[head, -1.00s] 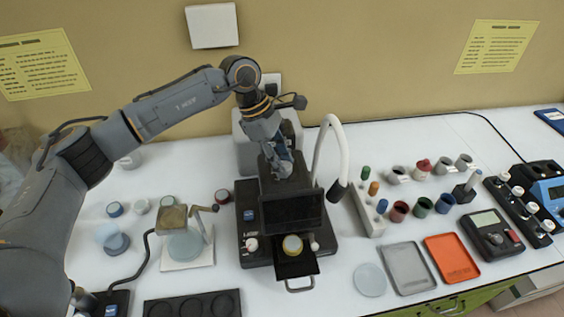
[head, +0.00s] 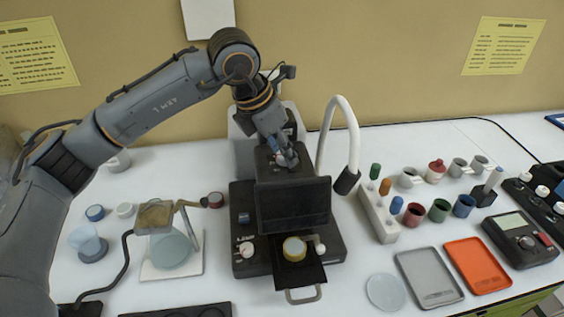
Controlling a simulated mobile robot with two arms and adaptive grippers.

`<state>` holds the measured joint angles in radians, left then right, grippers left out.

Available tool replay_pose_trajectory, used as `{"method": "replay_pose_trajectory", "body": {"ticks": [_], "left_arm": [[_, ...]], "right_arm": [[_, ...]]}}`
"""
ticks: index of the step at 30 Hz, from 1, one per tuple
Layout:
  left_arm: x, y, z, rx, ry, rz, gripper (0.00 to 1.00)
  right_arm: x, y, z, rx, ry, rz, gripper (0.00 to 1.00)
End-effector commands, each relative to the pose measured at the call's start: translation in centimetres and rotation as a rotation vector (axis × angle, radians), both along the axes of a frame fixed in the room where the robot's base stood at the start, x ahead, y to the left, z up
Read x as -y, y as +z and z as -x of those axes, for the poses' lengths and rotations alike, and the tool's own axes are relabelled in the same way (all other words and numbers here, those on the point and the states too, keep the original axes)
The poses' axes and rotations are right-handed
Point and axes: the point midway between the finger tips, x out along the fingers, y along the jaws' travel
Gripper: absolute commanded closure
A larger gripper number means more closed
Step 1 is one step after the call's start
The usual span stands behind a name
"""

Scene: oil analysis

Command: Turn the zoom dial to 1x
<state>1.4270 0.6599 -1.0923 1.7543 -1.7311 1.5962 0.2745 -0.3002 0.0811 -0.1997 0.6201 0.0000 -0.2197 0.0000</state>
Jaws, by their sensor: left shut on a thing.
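The black microscope-like instrument (head: 293,206) stands at the middle of the bench, with a dark screen on its front and a white arched lamp arm (head: 342,115) beside it. My left gripper (head: 287,159) comes down from above onto the top of the instrument, behind the screen. It is shut on a small part there, which looks to be the zoom dial; the fingers hide most of it and I cannot read its setting. My right gripper is not in view.
A burner-like stand with a glass dish (head: 171,247) is at the left. A white rack (head: 378,215) with coloured pegs, several cups, a grey tray (head: 428,277) and an orange tray (head: 478,265) are at the right. The wall is close behind.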

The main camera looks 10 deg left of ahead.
Motion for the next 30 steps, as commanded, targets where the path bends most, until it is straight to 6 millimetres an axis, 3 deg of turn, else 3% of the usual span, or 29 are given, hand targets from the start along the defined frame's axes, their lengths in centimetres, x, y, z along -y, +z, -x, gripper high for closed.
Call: {"method": "replay_pose_trajectory", "body": {"ticks": [3,15,30], "left_arm": [[0.2,-0.4,0.0,0.007,0.11,0.0,0.99],[0.3,-0.2,0.1,0.005,0.477,0.001,0.99],[0.4,0.0,0.1,0.002,0.747,0.003,0.99]], "right_arm": [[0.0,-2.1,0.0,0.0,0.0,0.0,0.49],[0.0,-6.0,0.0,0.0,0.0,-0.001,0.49],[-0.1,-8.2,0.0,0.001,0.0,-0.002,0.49]]}}
